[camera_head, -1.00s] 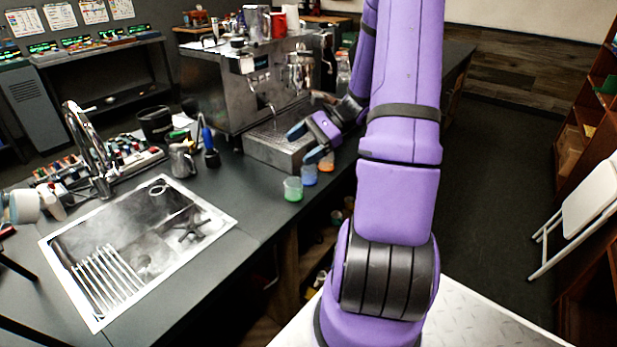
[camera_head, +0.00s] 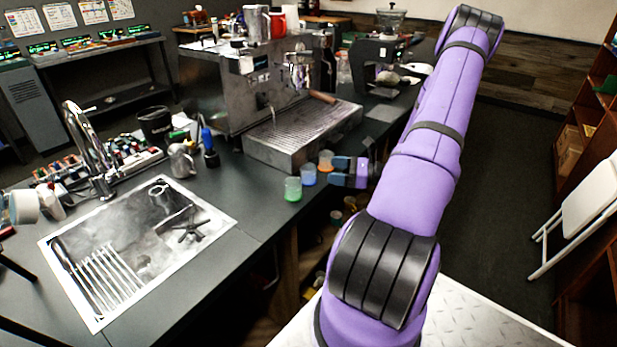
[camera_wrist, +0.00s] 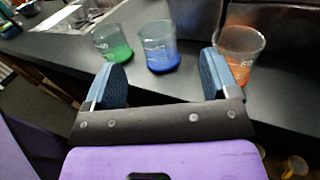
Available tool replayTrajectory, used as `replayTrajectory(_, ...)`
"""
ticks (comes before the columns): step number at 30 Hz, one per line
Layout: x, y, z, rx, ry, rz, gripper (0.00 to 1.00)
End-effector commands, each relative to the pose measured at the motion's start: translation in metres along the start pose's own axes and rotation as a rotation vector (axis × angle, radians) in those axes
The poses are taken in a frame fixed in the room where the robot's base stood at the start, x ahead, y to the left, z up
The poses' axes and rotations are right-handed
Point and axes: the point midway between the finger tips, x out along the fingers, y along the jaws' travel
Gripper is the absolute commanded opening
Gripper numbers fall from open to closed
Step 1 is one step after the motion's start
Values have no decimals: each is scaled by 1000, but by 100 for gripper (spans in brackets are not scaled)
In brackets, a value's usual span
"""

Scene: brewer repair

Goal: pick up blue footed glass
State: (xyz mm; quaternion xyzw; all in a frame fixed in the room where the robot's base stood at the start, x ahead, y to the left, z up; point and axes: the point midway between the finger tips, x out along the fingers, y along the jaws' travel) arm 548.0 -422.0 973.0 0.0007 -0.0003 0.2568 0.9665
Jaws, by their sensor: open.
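The blue footed glass (camera_head: 308,175) stands upright on the dark counter, between a green-based glass (camera_head: 293,189) and an orange-based glass (camera_head: 326,161). In the wrist view the blue glass (camera_wrist: 160,46) is clear with a blue base, just beyond and between my fingertips. The green glass (camera_wrist: 112,42) is to its left and the orange glass (camera_wrist: 239,52) to its right, close behind the right finger. My gripper (camera_head: 338,171) is open and empty at the counter's edge, pointing at the glasses. In the wrist view my gripper's fingers (camera_wrist: 160,80) are spread apart and not touching the blue glass.
The espresso machine (camera_head: 262,85) and its drip tray (camera_head: 300,130) stand behind the glasses. A grinder (camera_head: 385,60) stands at the back right. Bare counter (camera_head: 240,195) lies left of the glasses.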

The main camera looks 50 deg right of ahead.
Motion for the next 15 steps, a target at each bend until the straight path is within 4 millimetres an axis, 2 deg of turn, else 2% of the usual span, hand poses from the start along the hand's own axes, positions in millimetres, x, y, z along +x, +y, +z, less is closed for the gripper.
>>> replayTrajectory(3, 18, 0, 0, -1, -1, 2, 81)
replayTrajectory(10, 32, 1, -1, 0, 0, 2, 81)
replayTrajectory(15, 54, 5, -3, 1, 0, 3, 81)
